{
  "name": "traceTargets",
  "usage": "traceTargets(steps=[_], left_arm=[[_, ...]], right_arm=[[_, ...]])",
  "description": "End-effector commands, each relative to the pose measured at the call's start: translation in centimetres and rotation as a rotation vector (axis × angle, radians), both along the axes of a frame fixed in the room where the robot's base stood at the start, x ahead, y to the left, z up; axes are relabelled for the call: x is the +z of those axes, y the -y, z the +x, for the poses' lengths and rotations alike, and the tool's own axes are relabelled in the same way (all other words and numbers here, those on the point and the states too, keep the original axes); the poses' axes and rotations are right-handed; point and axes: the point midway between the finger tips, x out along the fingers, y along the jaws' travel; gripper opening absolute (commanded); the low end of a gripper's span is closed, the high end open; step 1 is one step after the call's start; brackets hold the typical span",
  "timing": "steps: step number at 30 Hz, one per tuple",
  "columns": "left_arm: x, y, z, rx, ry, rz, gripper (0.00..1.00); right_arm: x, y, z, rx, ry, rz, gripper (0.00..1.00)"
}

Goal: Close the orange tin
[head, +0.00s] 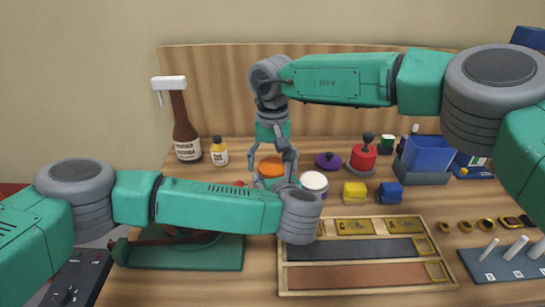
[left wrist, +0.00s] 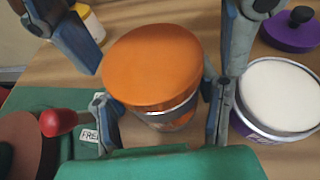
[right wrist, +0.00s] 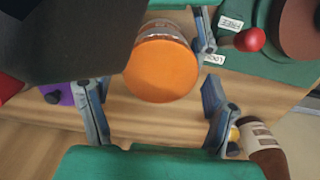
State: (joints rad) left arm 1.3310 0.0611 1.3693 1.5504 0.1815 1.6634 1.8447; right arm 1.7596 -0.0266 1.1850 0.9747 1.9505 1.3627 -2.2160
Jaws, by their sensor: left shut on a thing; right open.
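The orange tin is a clear jar with a metal rim (left wrist: 172,116) and orange contents. Its round orange lid (left wrist: 152,66) lies over the mouth, looking shifted to one side in the left wrist view; I cannot tell if it is fully seated. The lid also shows in the head view (head: 271,168) and the right wrist view (right wrist: 162,72). My left gripper (left wrist: 160,104) is shut on the tin's body, a finger on each side. My right gripper (head: 272,164) points down above the tin, its fingers open and apart from the lid. The left wrist hides the tin's lower part in the head view.
A white-topped purple tin (head: 314,182) stands close right of the orange one. A brown bottle (head: 185,140) is back left. A wooden tray (head: 365,286) lies in front.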

Motion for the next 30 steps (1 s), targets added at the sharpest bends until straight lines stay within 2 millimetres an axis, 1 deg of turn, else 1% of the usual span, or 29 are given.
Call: traceTargets(steps=[5,8,9,10,11,12,13,14,23,26,30], left_arm=[[0.1,0.0,0.0,0.0,0.002,0.0,0.0],[0.1,0.0,0.0,0.0,0.002,0.0,0.0],[0.1,0.0,0.1,0.0,0.002,0.0,0.0],[0.1,0.0,0.1,0.0,0.002,0.0,0.0],[0.1,0.0,0.0,0.0,0.002,0.0,0.0],[0.1,0.0,0.0,0.0,0.002,0.0,0.0],[0.1,0.0,0.0,0.0,0.002,0.0,0.0],[0.1,0.0,0.0,0.0,0.002,0.0,0.0],[0.1,0.0,0.0,0.0,0.002,0.0,0.0],[0.1,0.0,0.1,0.0,0.002,0.0,0.0],[0.1,0.0,0.0,0.0,0.002,0.0,0.0]], right_arm=[[0.0,0.0,0.0,0.0,0.0,0.0,0.76],[0.0,0.0,0.0,0.0,0.0,0.0,0.44],[0.0,0.0,0.0,0.0,0.0,0.0,0.3],[0.0,0.0,0.0,0.0,0.0,0.0,0.23],[0.0,0.0,0.0,0.0,0.0,0.0,0.23],[0.0,0.0,0.0,0.0,0.0,0.0,0.65],[0.0,0.0,0.0,0.0,0.0,0.0,0.75],[0.0,0.0,0.0,0.0,0.0,0.0,0.79],[0.2,0.0,0.0,0.0,0.0,0.001,0.79],[1.0,0.0,0.1,0.0,0.002,0.002,0.79],[2.9,0.0,0.0,0.0,0.002,0.002,0.79]])
